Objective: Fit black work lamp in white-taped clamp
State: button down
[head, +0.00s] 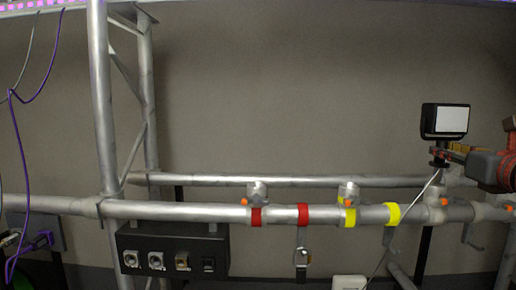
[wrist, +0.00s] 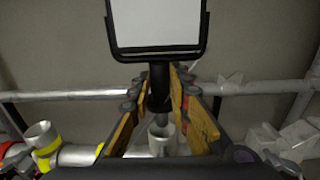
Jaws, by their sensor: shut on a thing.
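The black work lamp (head: 445,120) has a bright white panel and is upright above the right part of the lower truss pipe. In the wrist view its panel (wrist: 157,22) fills the top. My gripper (head: 439,151) is shut on the lamp's black stem (wrist: 158,85), with yellow-orange finger pads on both sides. A pale clamp (head: 436,190) with an orange knob is on the pipe below the lamp; its white tape is hard to tell from the pipe. In the wrist view its open cup (wrist: 163,132) is below the stem. Whether the stem's end is inside it is unclear.
A red-taped clamp (head: 257,192) and a yellow-taped clamp (head: 349,192) sit further left on the pipe. Hooks hang from red (head: 303,214) and yellow (head: 393,214) bands. A thin pale cable (head: 408,217) slants down beneath the lamp. A black socket box (head: 172,252) hangs at left.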

aim_at(441, 172)
jog(key=shift+f+b, duration=2.25)
jog(key=shift+f, duration=0.15)
dwell(0.8)
jog(key=c, duration=1.6)
grip_release()
jog(key=shift+f, duration=0.15)
jog(key=s, duration=0.7)
jog(key=shift+s, duration=0.3)
